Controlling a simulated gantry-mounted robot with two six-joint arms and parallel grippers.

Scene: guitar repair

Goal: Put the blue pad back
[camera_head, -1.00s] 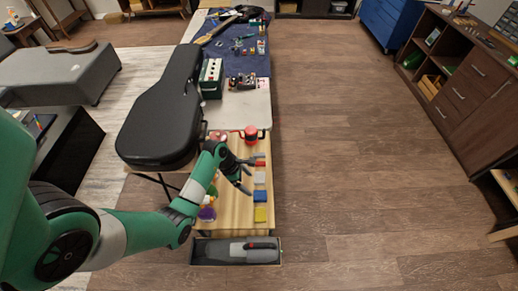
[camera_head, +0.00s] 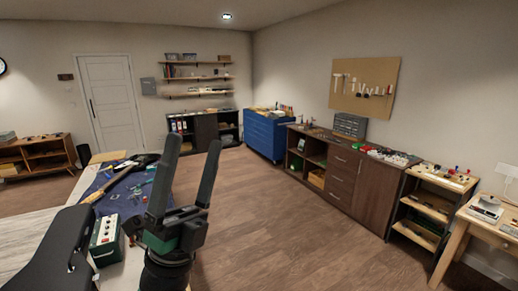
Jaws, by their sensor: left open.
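My left gripper (camera_head: 193,145) is large in the foreground of the head view. Its two dark fingers point up and stand apart, with nothing between them. My right gripper is not in view.
At lower left are a black guitar case (camera_head: 58,255), a green box with knobs (camera_head: 107,240) and a blue mat (camera_head: 122,196) holding a guitar. A brown cabinet (camera_head: 340,180), a blue drawer chest (camera_head: 265,135) and a wooden shelf cart (camera_head: 425,212) line the right. The floor between is clear.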

